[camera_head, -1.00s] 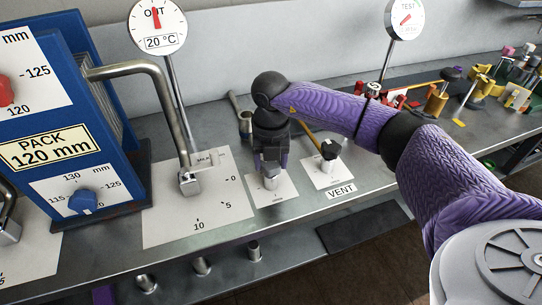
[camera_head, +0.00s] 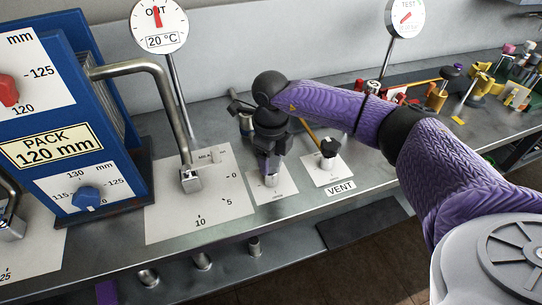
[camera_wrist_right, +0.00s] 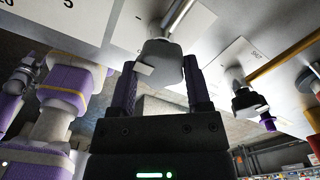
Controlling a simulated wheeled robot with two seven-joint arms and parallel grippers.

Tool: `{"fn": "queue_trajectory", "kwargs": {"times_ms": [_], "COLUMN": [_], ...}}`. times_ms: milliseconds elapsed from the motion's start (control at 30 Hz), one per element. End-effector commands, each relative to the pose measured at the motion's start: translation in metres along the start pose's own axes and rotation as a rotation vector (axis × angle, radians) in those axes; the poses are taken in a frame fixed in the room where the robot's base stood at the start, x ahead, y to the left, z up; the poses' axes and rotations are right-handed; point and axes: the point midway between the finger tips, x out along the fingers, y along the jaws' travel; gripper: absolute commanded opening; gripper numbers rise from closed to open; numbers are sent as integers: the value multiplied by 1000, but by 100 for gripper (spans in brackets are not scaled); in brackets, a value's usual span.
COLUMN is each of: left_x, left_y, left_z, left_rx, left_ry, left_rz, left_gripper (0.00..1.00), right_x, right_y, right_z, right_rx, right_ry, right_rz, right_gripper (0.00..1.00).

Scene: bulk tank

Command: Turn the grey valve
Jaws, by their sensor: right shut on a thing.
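The grey valve (camera_head: 271,180) is a short light-grey fitting on its own small white plate, left of the VENT plate, partly hidden by my gripper. In the wrist view, its rounded grey body (camera_wrist_right: 163,62) with a pale tab sits between my two dark fingers. My right gripper (camera_head: 270,172) points straight down from above and is shut on the valve. It also shows in the wrist view (camera_wrist_right: 160,85), a finger on each side.
The VENT valve (camera_head: 329,148) with a black knob stands close on the right. A bent metal pipe (camera_head: 165,85) comes down on the left beside the blue PACK box (camera_head: 60,150). A 20 °C dial (camera_head: 158,25) stands behind. Coloured fittings (camera_head: 480,85) fill the back right.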

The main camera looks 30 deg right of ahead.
Motion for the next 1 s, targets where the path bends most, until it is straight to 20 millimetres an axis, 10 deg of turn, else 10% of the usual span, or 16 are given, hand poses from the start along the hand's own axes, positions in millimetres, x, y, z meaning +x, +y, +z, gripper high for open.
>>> {"fn": "queue_trajectory", "kwargs": {"times_ms": [1000], "left_x": [11], "left_y": [0], "left_z": [4], "left_rx": [0], "left_ry": [-8], "left_rz": [0], "left_gripper": [64], "right_x": [1], "right_y": [0], "right_z": [0], "right_rx": [-958], "right_ry": [-1], "right_rz": [0], "right_gripper": [4]}}
